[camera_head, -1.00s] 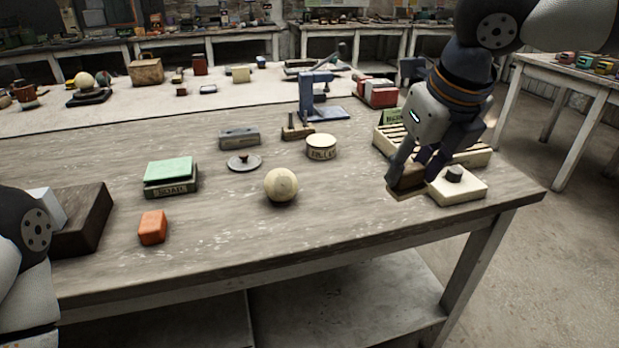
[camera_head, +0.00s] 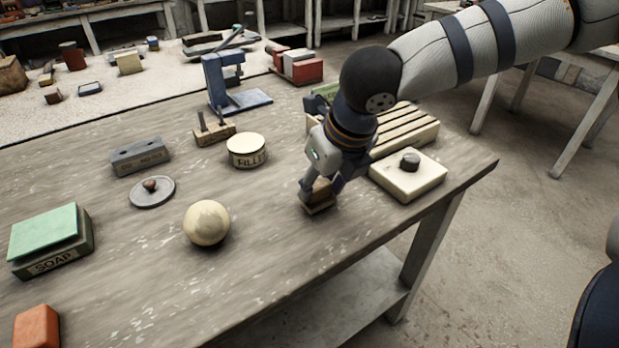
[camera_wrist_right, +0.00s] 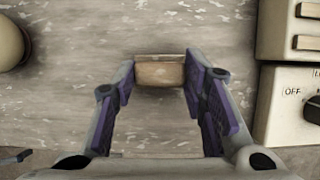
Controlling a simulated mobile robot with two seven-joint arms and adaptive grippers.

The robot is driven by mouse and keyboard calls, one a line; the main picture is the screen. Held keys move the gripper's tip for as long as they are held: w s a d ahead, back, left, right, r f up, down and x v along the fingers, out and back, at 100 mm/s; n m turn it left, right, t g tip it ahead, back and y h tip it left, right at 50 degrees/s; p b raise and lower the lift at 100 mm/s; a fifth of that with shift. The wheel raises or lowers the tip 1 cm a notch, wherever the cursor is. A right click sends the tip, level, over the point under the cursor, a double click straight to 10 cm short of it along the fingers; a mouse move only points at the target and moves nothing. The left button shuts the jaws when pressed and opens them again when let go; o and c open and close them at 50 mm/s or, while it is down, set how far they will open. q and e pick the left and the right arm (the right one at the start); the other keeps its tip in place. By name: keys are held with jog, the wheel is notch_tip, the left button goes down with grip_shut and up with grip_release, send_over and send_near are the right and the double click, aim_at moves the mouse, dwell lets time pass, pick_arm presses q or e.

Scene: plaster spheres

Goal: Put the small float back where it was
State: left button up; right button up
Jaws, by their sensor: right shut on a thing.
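The small float (camera_head: 318,205) is a small brown wooden block with a flat base. My right gripper (camera_head: 320,190) points down and is shut on it. The float also shows between the fingertips in the right wrist view (camera_wrist_right: 160,73). It is at or just above the tabletop, between the cream ball (camera_head: 206,222) and the cream switch box (camera_head: 408,176), apart from both. I cannot tell whether its base touches the table. The fingers hide part of it in the head view. My left gripper is out of view.
The slatted cream rack (camera_head: 405,130) stands behind the switch box, partly behind my right arm. A round tin (camera_head: 246,151), a wooden block with pegs (camera_head: 214,134), a grey lid (camera_head: 152,192) and a soap box (camera_head: 50,240) stand farther left. Bare tabletop lies in front of the float.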

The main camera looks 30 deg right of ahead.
jog(key=shift+s+a+f, duration=0.15)
jog(key=shift+a+f, duration=0.05)
jog(key=shift+f, duration=0.05)
jog(key=shift+s+a+r, duration=0.15)
jog(key=shift+s+a, duration=0.05)
jog(key=shift+d, duration=0.25)
jog(key=o, duration=0.9)
jog(key=shift+f, duration=0.2)
jog(key=shift+o, duration=1)
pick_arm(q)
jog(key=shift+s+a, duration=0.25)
pick_arm(e)
jog(key=shift+r, duration=0.35)
jog(key=v, duration=1.1)
jog(key=shift+s+r, duration=0.2)
jog(key=shift+r, duration=0.05)
